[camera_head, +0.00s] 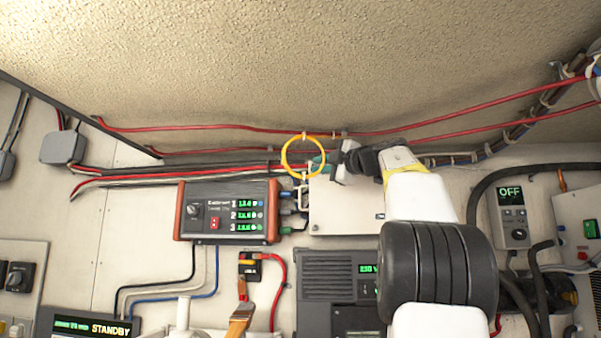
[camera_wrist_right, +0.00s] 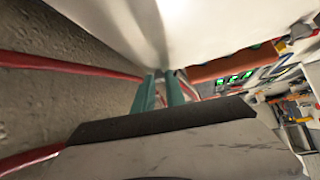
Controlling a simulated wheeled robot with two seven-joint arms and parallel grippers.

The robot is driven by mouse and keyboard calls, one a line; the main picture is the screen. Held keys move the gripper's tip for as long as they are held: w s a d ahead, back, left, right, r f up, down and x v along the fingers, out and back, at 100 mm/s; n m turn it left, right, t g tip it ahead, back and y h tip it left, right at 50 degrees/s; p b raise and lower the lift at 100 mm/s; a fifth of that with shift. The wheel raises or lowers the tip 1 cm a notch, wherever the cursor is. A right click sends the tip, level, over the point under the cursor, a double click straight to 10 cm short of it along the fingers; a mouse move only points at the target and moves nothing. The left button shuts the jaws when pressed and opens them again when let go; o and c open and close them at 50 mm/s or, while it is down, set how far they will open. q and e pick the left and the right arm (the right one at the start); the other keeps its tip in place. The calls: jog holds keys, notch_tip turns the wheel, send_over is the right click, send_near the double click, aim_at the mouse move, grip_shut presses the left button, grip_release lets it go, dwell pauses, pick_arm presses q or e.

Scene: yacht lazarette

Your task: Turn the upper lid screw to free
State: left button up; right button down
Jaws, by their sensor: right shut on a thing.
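The pale box lid (camera_head: 345,207) is on the wall in the middle of the head view, with my right arm covering its right side. My right gripper (camera_head: 318,165) reaches in from the right to the lid's upper left corner. Its teal fingertips also show in the wrist view (camera_wrist_right: 160,92), close together beside a large pale surface. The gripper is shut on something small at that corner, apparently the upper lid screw. The screw itself is hidden by the fingertips, so its turn cannot be seen.
Red cables (camera_head: 230,127) run above. An orange-ended instrument box (camera_head: 221,222) stands to the left, a dark grey unit (camera_head: 327,277) below. A panel reading OFF (camera_head: 512,217) is at right.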

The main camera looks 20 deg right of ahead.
jog(key=c, duration=1.4)
grip_release()
jog(key=shift+a, duration=0.1)
jog(key=shift+o, duration=0.2)
jog(key=shift+s, duration=0.1)
jog(key=v, duration=0.7)
jog(key=shift+s, duration=0.25)
jog(key=shift+f, duration=0.1)
